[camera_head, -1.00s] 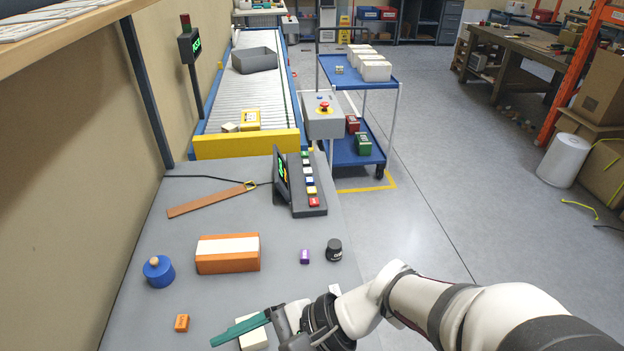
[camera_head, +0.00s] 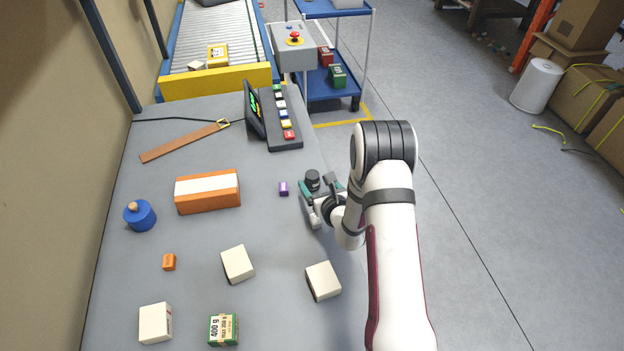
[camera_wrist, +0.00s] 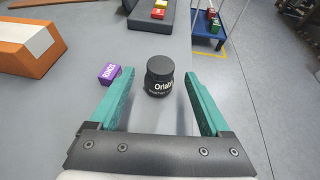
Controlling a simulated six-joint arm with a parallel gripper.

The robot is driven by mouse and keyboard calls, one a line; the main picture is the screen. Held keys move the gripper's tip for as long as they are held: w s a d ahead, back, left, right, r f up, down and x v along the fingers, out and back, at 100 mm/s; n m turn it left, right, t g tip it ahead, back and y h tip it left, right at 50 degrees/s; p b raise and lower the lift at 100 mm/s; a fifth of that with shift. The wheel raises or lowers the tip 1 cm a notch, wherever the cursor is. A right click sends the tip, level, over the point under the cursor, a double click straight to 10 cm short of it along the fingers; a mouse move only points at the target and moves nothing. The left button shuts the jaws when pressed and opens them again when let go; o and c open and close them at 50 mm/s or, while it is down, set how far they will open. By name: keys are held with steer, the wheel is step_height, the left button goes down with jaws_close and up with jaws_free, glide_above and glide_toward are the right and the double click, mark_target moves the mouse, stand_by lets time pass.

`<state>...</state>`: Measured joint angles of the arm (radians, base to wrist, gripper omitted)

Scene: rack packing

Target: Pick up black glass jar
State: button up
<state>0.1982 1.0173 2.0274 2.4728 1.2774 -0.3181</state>
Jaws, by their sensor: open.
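The black glass jar (camera_head: 312,180) stands upright near the right edge of the grey table. In the wrist view the jar (camera_wrist: 159,77) shows a round lid and white lettering. My gripper (camera_head: 321,188) is open, with green fingers. In the wrist view the jar sits between and slightly beyond the fingertips of my gripper (camera_wrist: 158,80). In the head view the gripper and wrist partly hide the jar's lower part.
A small purple box (camera_head: 284,188) lies just left of the jar. An orange and white block (camera_head: 208,204) is farther left. A button panel (camera_head: 286,130) stands behind. White boxes (camera_head: 237,264) lie nearer the front. The table's right edge is close to the jar.

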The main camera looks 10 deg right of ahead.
mark_target(315, 180)
steer(key=x, duration=0.5)
steer(key=shift+s+f, duration=0.1)
steer(key=shift+f, duration=0.05)
jaws_close()
